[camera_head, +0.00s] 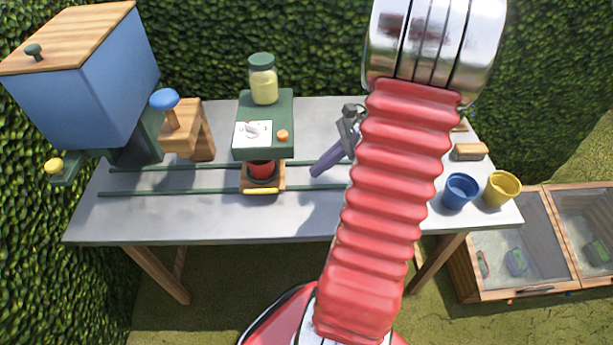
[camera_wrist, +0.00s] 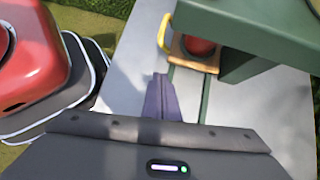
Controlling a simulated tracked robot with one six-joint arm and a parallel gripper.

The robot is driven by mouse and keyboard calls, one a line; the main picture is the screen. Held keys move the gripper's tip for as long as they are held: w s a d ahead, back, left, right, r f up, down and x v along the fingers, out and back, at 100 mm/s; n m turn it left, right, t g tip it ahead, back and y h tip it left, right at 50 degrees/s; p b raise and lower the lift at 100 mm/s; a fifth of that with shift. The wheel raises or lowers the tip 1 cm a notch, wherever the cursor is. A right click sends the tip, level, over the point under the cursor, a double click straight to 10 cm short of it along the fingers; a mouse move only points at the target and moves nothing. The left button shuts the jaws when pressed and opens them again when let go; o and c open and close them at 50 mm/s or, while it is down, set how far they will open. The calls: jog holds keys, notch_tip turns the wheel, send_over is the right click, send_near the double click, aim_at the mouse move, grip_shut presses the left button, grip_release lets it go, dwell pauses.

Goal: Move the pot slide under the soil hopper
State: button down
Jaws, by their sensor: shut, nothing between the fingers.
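The pot slide (camera_head: 248,182) is a small wooden carriage with a yellow front handle, on two green rails along the table. It holds a red pot (camera_head: 261,170) under the green seed station (camera_head: 264,118). The slide also shows at the top of the wrist view (camera_wrist: 199,62), its red pot partly hidden by the station. The soil hopper (camera_head: 85,95) is a blue box with a wooden lid at the left end of the rails. My gripper (camera_head: 317,172) has purple fingers, shut and empty, right of the slide and apart from it. The fingers show in the wrist view (camera_wrist: 160,95).
A wooden stand (camera_head: 207,135) with a blue knob stands behind the rails between hopper and station. A blue pot (camera_head: 460,192), a yellow pot (camera_head: 501,189) and a wooden block (camera_head: 469,152) are at the right. The rails look clear left of the slide.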

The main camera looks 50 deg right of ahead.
aim_at(270, 191)
jog(key=v, duration=0.3)
jog(key=shift+s+d+r, duration=0.1)
jog(key=shift+d+r, duration=0.1)
jog(key=shift+r, duration=0.1)
jog(key=c, duration=2.5)
grip_release()
jog(key=o, duration=0.3)
jog(key=shift+a+f, duration=0.2)
jog(key=shift+f, duration=0.2)
jog(key=o, duration=0.4)
jog(key=a+f+t+y, duration=0.1)
jog(key=f+y, duration=0.1)
jog(key=a+f+t+y, duration=0.1)
jog(key=f+t+y, duration=0.1)
jog(key=a+f+n+t+y, duration=0.1)
jog(key=f, duration=0.2)
jog(key=shift+w+a+t+y, duration=0.3)
jog(key=shift+a+t+y, duration=0.05)
jog(key=shift+t+y, duration=0.05)
jog(key=shift+a+f+t+y, duration=0.1)
jog(key=shift+f+t+y, duration=0.2)
jog(key=shift+f+t, duration=0.65)
jog(key=shift+w+a+r, duration=0.1)
jog(key=shift+r, duration=0.15)
jog(key=shift+t, duration=0.25)
jog(key=x, duration=1.3)
jog(key=shift+w+a, duration=0.25)
jog(key=shift+c, duration=0.2)
